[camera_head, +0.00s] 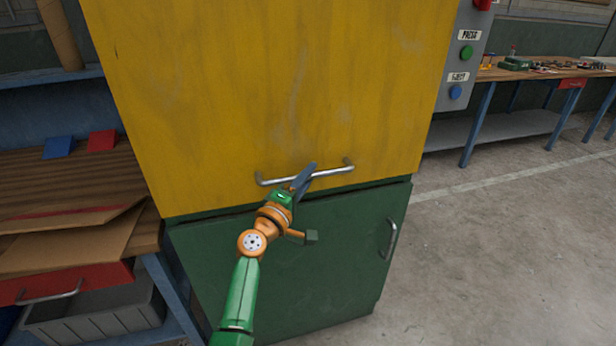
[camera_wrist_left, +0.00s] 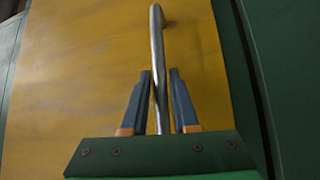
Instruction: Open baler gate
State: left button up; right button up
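The yellow baler gate (camera_head: 270,90) fills the middle of the head view and looks closed above the green lower body. A horizontal metal bar handle (camera_head: 335,170) sits near its bottom edge. My left gripper (camera_head: 304,176) is at the middle of this handle. In the left wrist view the handle (camera_wrist_left: 157,60) runs between the two fingers of the left gripper (camera_wrist_left: 160,78). The fingers stand apart with a small gap on each side of the bar. The handle's far end shows past the fingertips. My right gripper is not in view.
The green lower door (camera_head: 330,255) has its own handle (camera_head: 391,238). A control panel (camera_head: 464,55) with green and blue buttons is at the upper right. A wooden bench (camera_head: 75,180) with cardboard stands close on the left. Open concrete floor (camera_head: 480,260) lies to the right.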

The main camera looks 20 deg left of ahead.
pick_arm(q)
grip_shut()
dwell(1.1)
